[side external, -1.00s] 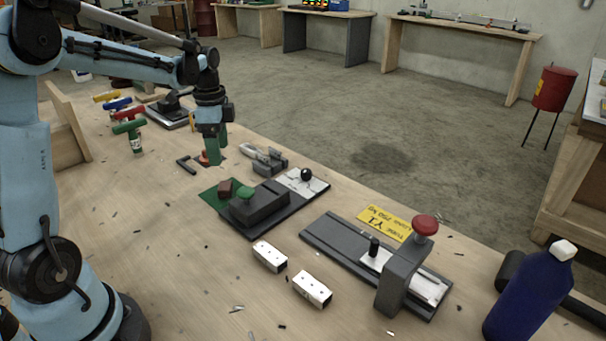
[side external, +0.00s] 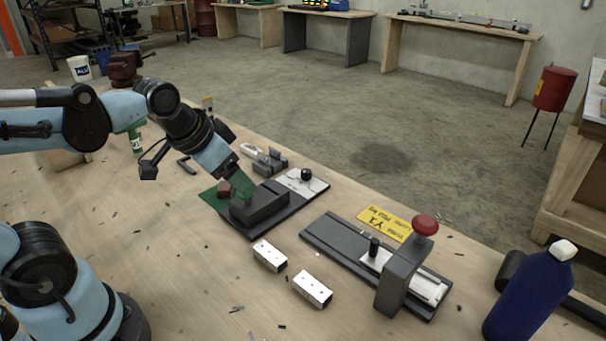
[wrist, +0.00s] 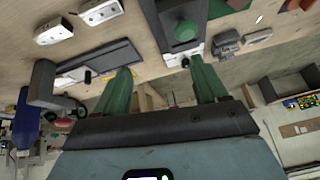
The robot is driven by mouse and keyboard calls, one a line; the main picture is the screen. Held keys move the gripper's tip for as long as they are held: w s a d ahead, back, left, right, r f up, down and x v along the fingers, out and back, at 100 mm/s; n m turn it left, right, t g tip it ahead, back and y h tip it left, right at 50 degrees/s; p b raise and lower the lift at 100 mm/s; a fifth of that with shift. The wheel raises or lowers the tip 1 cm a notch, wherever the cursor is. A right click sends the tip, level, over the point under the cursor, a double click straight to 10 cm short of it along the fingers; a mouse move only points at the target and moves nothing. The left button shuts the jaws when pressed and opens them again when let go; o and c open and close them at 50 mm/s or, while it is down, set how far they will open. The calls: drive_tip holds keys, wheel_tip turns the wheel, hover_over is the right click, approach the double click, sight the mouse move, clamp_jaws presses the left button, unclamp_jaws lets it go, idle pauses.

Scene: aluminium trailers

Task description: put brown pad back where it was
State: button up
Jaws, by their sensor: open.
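The brown pad (side external: 224,189) is a small reddish-brown block on the green mat (side external: 209,196), at the left end of the dark fixture (side external: 262,207). A green knob stands on the fixture, beside the pad. My gripper (side external: 243,187) has green fingers and points down over that end of the fixture, close to the pad and knob. In the wrist view its fingers (wrist: 162,83) are spread apart with nothing between them. The side view does not show whether a finger touches the pad. The green knob (wrist: 186,31) shows at the top of the wrist view.
Two white blocks (side external: 270,256) (side external: 312,289) lie in front of the fixture. A second fixture with a red knob (side external: 425,225) stands to the right, beside a yellow card (side external: 385,223). A blue bottle (side external: 530,295) is at the right. The front left tabletop holds only small scraps.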

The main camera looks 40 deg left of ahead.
drive_tip(key=shift+s+d+f+n+t, duration=0.3)
drive_tip(key=shift+s+d+n, duration=0.1)
drive_tip(key=shift+d, duration=0.1)
drive_tip(key=shift+s+d+f+n+t, duration=0.3)
drive_tip(key=shift+s+d, duration=0.1)
drive_tip(key=shift+d, duration=0.1)
